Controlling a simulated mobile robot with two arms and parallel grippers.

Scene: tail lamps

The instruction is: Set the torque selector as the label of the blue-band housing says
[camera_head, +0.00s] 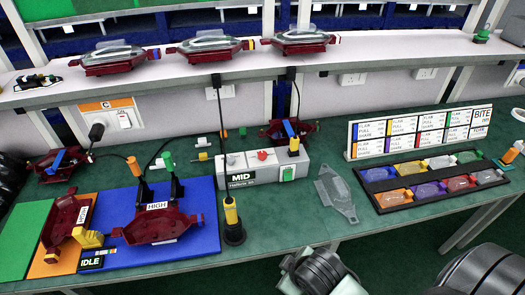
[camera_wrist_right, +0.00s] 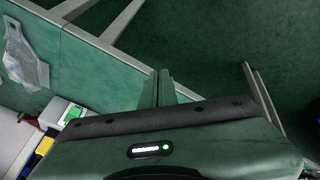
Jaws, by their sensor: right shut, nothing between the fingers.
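The torque selector appears to be the grey box (camera_head: 262,170) at mid table, with a dark display reading MID (camera_head: 240,178), a red knob (camera_head: 263,156) and a green button (camera_head: 287,173). Whether this housing carries a blue band I cannot tell. My right gripper (camera_wrist_right: 163,88) is shut and empty, off the table's front edge in the right wrist view. That view also shows the box's green button (camera_wrist_right: 71,115). My left gripper is not in view.
A clear lens (camera_head: 337,195) lies right of the box. A black tray of coloured lenses (camera_head: 376,191) and a chart board (camera_head: 420,132) stand at the right. A black-and-yellow tool (camera_head: 232,218) stands in front of the box. Several lamps line the shelf (camera_head: 180,82).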

